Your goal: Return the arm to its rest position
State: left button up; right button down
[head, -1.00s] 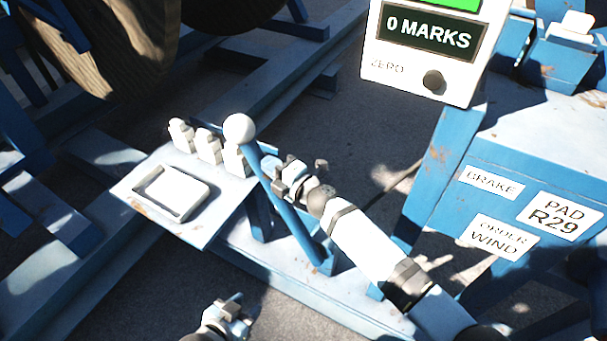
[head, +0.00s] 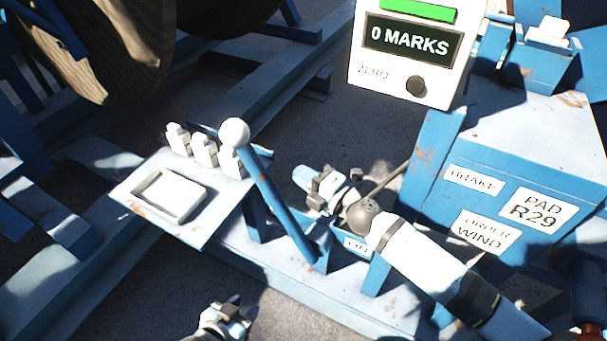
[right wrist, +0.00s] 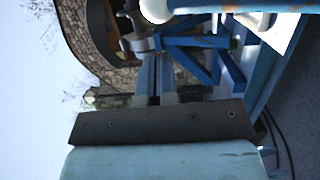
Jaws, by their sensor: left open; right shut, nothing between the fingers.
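My right gripper (head: 308,180) is shut and empty in the head view, just right of the blue lever and apart from it in the picture. In the right wrist view its fingers (right wrist: 156,75) lie together with nothing between them. The blue lever (head: 280,205) has a white ball knob (head: 233,133) and leans up to the left. The knob also shows at the top of the right wrist view (right wrist: 156,9). My left gripper (head: 232,310) is open and empty at the bottom of the head view.
A white counter box (head: 372,75) reads "0 MARKS". Below it, a blue cabinet (head: 505,150) bears "BRAKE", "PAD R29" and "ORDER WIND" labels. A panel (head: 140,190) with a framed pad and several white blocks stands left of the lever. A wooden reel (head: 120,50) is at upper left.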

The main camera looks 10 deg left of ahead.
jog(key=shift+s, duration=0.1)
jog(key=s+d+f+m+h+p, duration=0.1)
jog(key=s+d+f+m+h, duration=0.3)
jog(key=s+d+m, duration=0.4)
jog(key=s+d+f+m+t+h+p, duration=0.1)
jog(key=s+d+f+m+h, duration=0.3)
jog(key=s+d+f+m, duration=0.2)
jog(key=s+d+f+m+t+h+p, duration=0.1)
jog(key=s+d+f+m+h, duration=0.4)
jog(key=s+d+m, duration=0.6)
jog(key=d+f+m+p, duration=0.1)
jog(key=d+m, duration=0.1)
jog(key=d, duration=0.3)
jog(key=shift+d, duration=0.2)
jog(key=shift+f, duration=0.1)
